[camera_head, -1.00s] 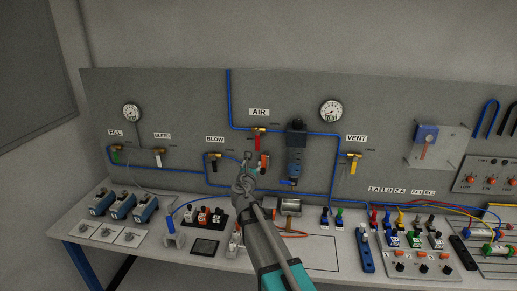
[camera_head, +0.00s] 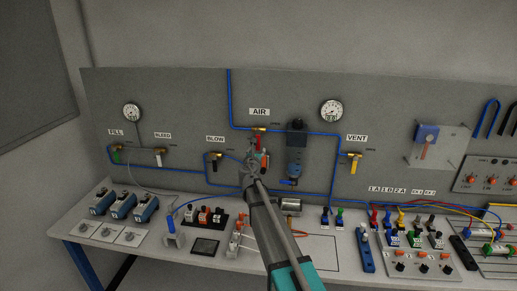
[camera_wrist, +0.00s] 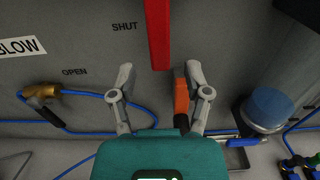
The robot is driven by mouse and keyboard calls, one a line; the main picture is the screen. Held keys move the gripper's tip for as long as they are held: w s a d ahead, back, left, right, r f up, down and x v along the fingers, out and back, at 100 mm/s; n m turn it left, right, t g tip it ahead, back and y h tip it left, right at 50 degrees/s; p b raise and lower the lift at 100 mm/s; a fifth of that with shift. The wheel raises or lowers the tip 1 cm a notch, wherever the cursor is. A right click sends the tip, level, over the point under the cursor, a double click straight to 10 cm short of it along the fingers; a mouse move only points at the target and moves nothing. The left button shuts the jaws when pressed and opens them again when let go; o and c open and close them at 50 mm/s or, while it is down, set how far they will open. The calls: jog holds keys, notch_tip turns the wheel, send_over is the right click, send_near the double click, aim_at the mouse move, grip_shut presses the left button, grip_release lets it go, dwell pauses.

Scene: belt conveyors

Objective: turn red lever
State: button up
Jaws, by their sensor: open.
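The red lever (camera_head: 257,141) hangs down from its brass valve under the AIR label on the grey panel. In the wrist view, the red lever (camera_wrist: 158,35) comes down from the top edge, and its lower end is just beyond and between my fingertips. My gripper (camera_wrist: 159,76) is open, with one finger on each side of the lever's line and no visible contact. In the head view my gripper (camera_head: 256,163) is just below the lever. The valve body is outside the wrist view.
An orange piece (camera_wrist: 181,95) shows beside my right finger. The black-handled BLOW valve (camera_wrist: 42,93) is at left, with blue tubing along the panel. A blue-topped cylinder (camera_wrist: 268,108) stands at right. The yellow VENT lever (camera_head: 353,167) is farther right.

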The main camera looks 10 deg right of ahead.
aim_at(257, 147)
jog(key=shift+x, duration=1.6)
grip_shut()
jog(key=shift+d, duration=0.15)
jog(key=shift+a, duration=0.25)
